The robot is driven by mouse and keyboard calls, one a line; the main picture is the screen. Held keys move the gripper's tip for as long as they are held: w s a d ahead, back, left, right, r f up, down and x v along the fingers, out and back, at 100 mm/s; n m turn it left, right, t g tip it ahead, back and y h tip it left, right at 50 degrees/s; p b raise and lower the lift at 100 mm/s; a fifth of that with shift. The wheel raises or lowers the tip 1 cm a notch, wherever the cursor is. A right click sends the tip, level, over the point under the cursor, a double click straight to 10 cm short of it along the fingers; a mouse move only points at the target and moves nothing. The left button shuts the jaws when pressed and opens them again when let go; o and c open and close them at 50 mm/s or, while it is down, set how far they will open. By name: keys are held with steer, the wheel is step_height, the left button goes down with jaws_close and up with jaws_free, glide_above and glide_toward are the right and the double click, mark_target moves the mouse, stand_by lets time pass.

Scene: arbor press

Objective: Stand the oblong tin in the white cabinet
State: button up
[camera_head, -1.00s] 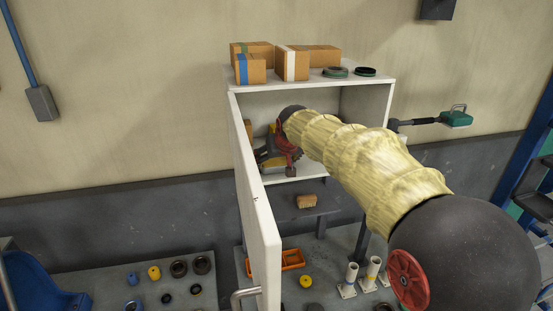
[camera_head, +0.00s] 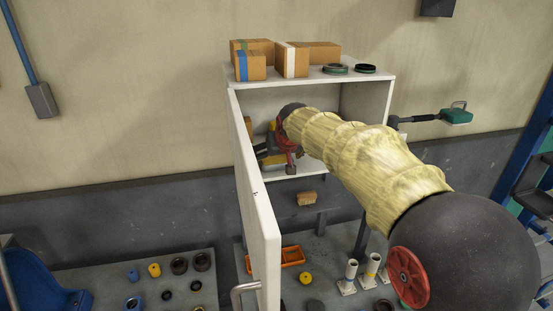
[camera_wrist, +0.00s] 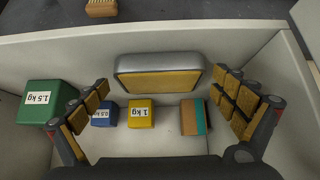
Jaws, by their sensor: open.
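The oblong tin (camera_wrist: 160,75), grey-sided with a yellow-brown face, shows in the wrist view inside the white cabinet (camera_head: 258,200), close to a pale edge. My gripper (camera_wrist: 162,81) is open, with one padded finger on each side of the tin. Small gaps show between the fingers and the tin, so they look apart from it. In the head view my gripper (camera_head: 284,155) is inside the cabinet, partly hidden by my arm, and I cannot make out the tin there. The cabinet door stands open.
On the cabinet floor are a green 1.5 kg block (camera_wrist: 48,100), a blue block (camera_wrist: 105,114), a yellow 1 kg block (camera_wrist: 141,113) and a brown-teal box (camera_wrist: 194,116). Cartons (camera_head: 295,61) stand on top. A brush (camera_head: 306,199) lies below, outside.

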steer(key=shift+r, duration=0.1)
steer(key=shift+s+r, duration=0.1)
steer(key=shift+r, duration=0.15)
steer(key=b+v, duration=0.2)
steer(key=v, duration=0.9)
steer(key=s+d+f, duration=0.1)
steer(key=s+d, duration=0.2)
steer(key=s, duration=0.3)
steer(key=s+d+f+m+g, duration=0.1)
steer(key=s+d+f, duration=0.15)
steer(key=s, duration=0.45)
steer(key=s+d+f, duration=0.1)
steer(key=s+d, duration=0.3)
steer(key=s, duration=0.2)
steer(key=s+d+f, duration=0.2)
steer(key=s+f, duration=0.4)
steer(key=s, duration=0.4)
steer(key=s+d+f+m+g+h, duration=0.1)
steer(key=s+d+f, duration=0.2)
steer(key=s+f, duration=0.3)
steer(key=s, duration=0.3)
steer(key=shift+s+f+h, duration=0.3)
steer(key=shift+s+f, duration=0.1)
steer(key=shift+f, duration=0.1)
step_height(320, 180, down, 25)
steer(key=b, duration=2.5)
